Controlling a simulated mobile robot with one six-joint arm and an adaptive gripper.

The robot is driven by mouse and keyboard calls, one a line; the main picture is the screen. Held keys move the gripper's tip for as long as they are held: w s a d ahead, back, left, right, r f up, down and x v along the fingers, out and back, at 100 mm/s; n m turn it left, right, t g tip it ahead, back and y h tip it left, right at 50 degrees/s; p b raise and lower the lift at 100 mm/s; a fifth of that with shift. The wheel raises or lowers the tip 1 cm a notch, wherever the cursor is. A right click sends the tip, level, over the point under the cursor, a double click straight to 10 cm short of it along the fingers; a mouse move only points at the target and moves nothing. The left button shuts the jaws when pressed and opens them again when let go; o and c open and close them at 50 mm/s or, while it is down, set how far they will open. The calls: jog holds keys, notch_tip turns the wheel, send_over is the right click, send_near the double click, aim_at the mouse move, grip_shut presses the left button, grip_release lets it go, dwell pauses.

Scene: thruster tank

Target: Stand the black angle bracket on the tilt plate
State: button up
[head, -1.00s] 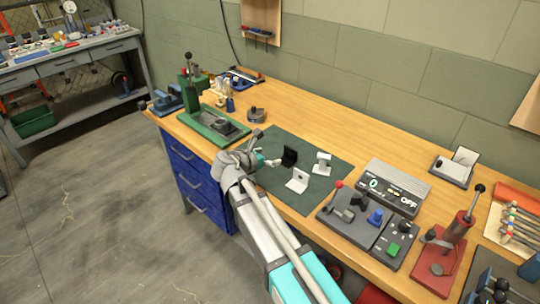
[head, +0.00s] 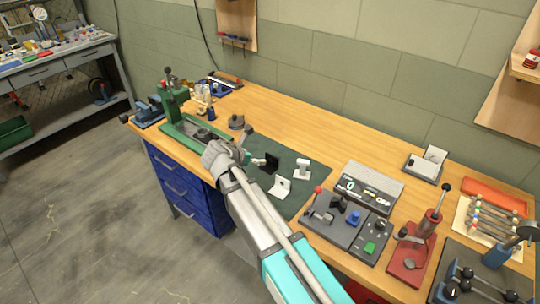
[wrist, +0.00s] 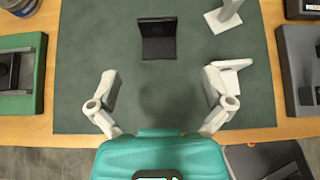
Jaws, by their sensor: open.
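The black angle bracket (head: 271,163) stands on the dark green mat (head: 292,204). In the wrist view the black bracket (wrist: 158,40) is at the top centre, ahead of my fingers and apart from them. My gripper (wrist: 160,103) is open, with its two pale fingers spread wide and only bare mat between them. In the head view my gripper (head: 252,159) is just left of the bracket, partly hidden by my arm. A grey base with a leaning light plate (head: 433,155), which looks like the tilt plate, stands at the back right of the bench.
A white angle bracket (head: 280,187) is close to my right finger in the wrist view (wrist: 232,66). Another white piece (head: 303,169) stands behind it. A green press (head: 190,128) is to the left. A control panel (head: 340,219) and a red press (head: 415,245) are to the right.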

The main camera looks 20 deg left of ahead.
jog(key=shift+w+r+g+y+p, duration=0.15)
jog(key=shift+r+g+p, duration=0.3)
jog(key=shift+r+p, duration=0.3)
jog(key=shift+w+r+g+y+p, duration=0.15)
jog(key=shift+r+g+p, duration=0.35)
jog(key=shift+p, duration=0.45)
jog(key=shift+f, duration=0.1)
jog(key=b, duration=0.5)
send_near(271, 156)
jog(key=x, duration=0.4)
jog(key=shift+s+f, duration=0.1)
jog(key=shift+s, duration=0.15)
jog(key=shift+b+x, duration=0.55)
jog(key=shift+x, duration=0.25)
jog(key=shift+w+d, duration=0.1)
jog(key=shift+w, duration=0.05)
jog(key=shift+b+x, duration=1.8)
jog(key=shift+x, duration=0.65)
jog(key=shift+w, duration=0.15)
